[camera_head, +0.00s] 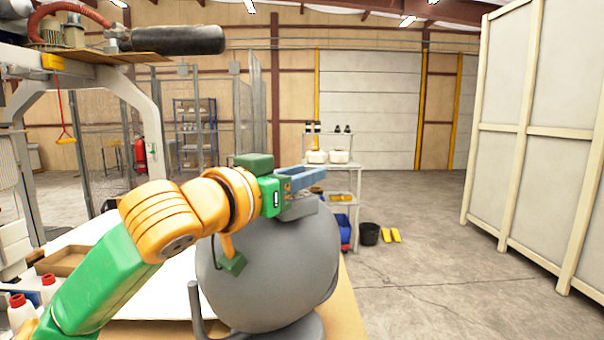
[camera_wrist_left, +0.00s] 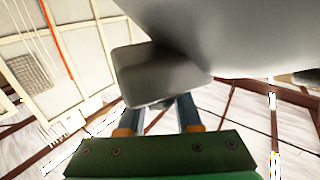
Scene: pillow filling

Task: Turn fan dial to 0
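A large grey rounded body (camera_head: 265,265) stands in front of me in the head view, with a grey block (camera_head: 297,208) at its upper right. The block also shows in the left wrist view (camera_wrist_left: 155,75), beside the big grey surface (camera_wrist_left: 235,35). My left gripper (camera_head: 312,178) is just above the block, its blue fingers pointing right. In the wrist view the fingers (camera_wrist_left: 158,114) are spread, with a gap between them, and their tips are partly hidden by the block. I cannot tell whether they touch it. No dial marking or number is readable. My right gripper is out of view.
A white-topped table (camera_head: 150,290) lies behind and left of the grey body, with white bottles (camera_head: 20,312) at lower left. A shelf (camera_head: 345,180), a black bucket (camera_head: 369,234) and yellow items (camera_head: 391,236) stand beyond. The floor (camera_head: 440,285) at right is clear.

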